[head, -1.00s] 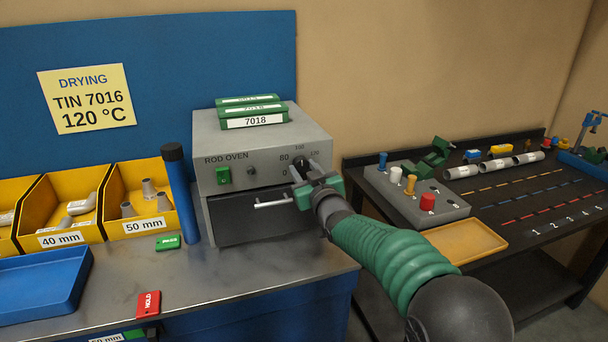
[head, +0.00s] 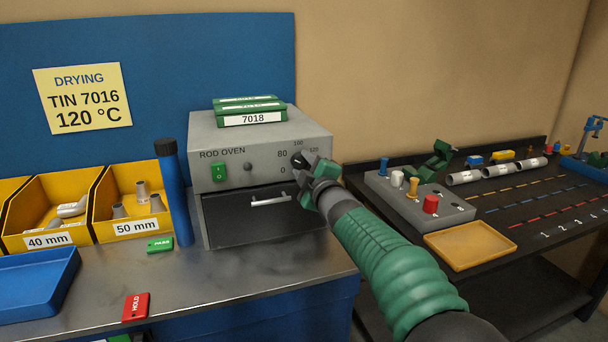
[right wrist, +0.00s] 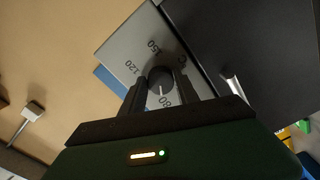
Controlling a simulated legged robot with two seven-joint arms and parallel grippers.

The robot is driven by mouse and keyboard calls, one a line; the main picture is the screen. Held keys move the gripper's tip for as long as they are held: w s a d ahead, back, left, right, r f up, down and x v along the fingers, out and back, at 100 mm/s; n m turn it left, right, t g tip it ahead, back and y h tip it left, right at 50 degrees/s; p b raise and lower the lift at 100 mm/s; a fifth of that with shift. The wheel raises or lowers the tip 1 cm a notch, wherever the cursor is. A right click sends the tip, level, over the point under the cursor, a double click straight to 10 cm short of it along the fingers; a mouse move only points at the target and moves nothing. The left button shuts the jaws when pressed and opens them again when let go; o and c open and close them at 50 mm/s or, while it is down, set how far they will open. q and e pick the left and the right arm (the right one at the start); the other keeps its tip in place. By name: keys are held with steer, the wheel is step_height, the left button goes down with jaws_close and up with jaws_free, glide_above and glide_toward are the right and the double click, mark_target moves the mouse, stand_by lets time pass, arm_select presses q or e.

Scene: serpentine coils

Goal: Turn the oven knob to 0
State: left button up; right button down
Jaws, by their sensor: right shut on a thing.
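The grey rod oven (head: 222,172) stands on the metal bench, with a dark round knob (head: 297,159) at the right of its front panel. My right gripper (head: 303,164) is at the knob. In the right wrist view its two fingers are shut on either side of the knob (right wrist: 160,76). My left gripper is not in view.
A drawer handle (head: 271,200) sticks out below the knob. Green 7018 boxes (head: 253,119) lie on the oven. A blue tube (head: 174,190) stands at its left. A grey control box (head: 440,211) and a yellow tray (head: 468,244) are on the black table at right.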

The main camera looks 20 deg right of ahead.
steer(key=n+b, duration=0.1)
steer(key=n, duration=0.1)
steer(key=n+b, duration=0.1)
steer(key=n, duration=0.1)
steer(key=n+b, duration=0.1)
steer(key=n, duration=0.1)
steer(key=shift+a+f+n, duration=0.1)
steer(key=shift+f+n, duration=0.2)
steer(key=shift+f, duration=0.05)
steer(key=n+b, duration=0.1)
steer(key=n, duration=0.1)
steer(key=shift+n, duration=0.3)
steer(key=shift+n+b, duration=0.6)
steer(key=shift+n, duration=1.1)
steer(key=shift+r, duration=0.1)
steer(key=c, duration=1.2)
jaws_free()
steer(key=o, duration=0.3)
steer(key=shift+w, duration=0.1)
steer(key=shift+r, duration=0.15)
steer(key=shift+s, duration=0.2)
